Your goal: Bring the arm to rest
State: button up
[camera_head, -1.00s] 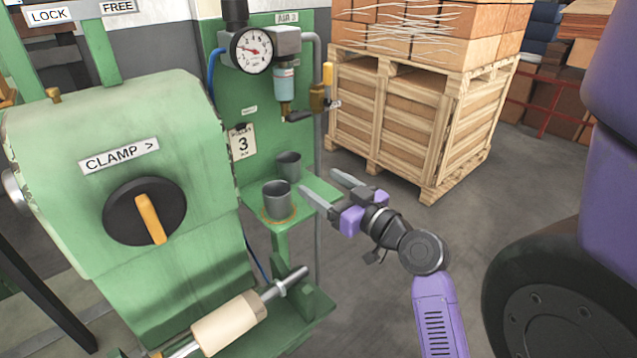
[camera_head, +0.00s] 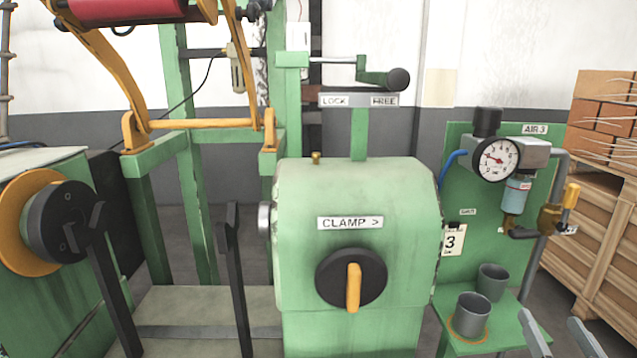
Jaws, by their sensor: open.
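My gripper (camera_head: 562,335) shows only at the lower right edge of the head view. Its two grey fingers are apart, with nothing seen between them. The rest of the gripper and my arm are out of view below. The fingers are just right of the small green shelf (camera_head: 503,338), which carries two grey cups. The nearer cup (camera_head: 473,317) stands within an orange ring mark, and the other cup (camera_head: 492,282) stands behind it. I cannot tell whether a finger touches the shelf's edge.
A green machine housing (camera_head: 320,200) with a CLAMP dial (camera_head: 351,279) stands in the middle. A pressure gauge (camera_head: 496,160) and a yellow-handled valve (camera_head: 560,208) are on the green panel above the shelf. A wooden crate (camera_head: 600,230) stands at the right. Dark forked posts (camera_head: 233,285) stand at the left.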

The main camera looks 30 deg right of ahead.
jog(key=a+f+n+t+y+p, duration=0.1)
jog(key=a+f+n+y, duration=0.15)
jog(key=a, duration=0.85)
jog(key=a+f+n+t+y+p, duration=0.1)
jog(key=a+f+n+y, duration=0.15)
jog(key=a, duration=0.75)
jog(key=s+a+f+n+y, duration=0.1)
jog(key=s+a+y, duration=0.3)
jog(key=a, duration=0.4)
jog(key=s+a+f+n+y+p, duration=0.1)
jog(key=s+a+n+y, duration=0.3)
jog(key=a, duration=0.3)
jog(key=shift+s+a+f+g, duration=0.3)
jog(key=shift+s+a, duration=0.05)
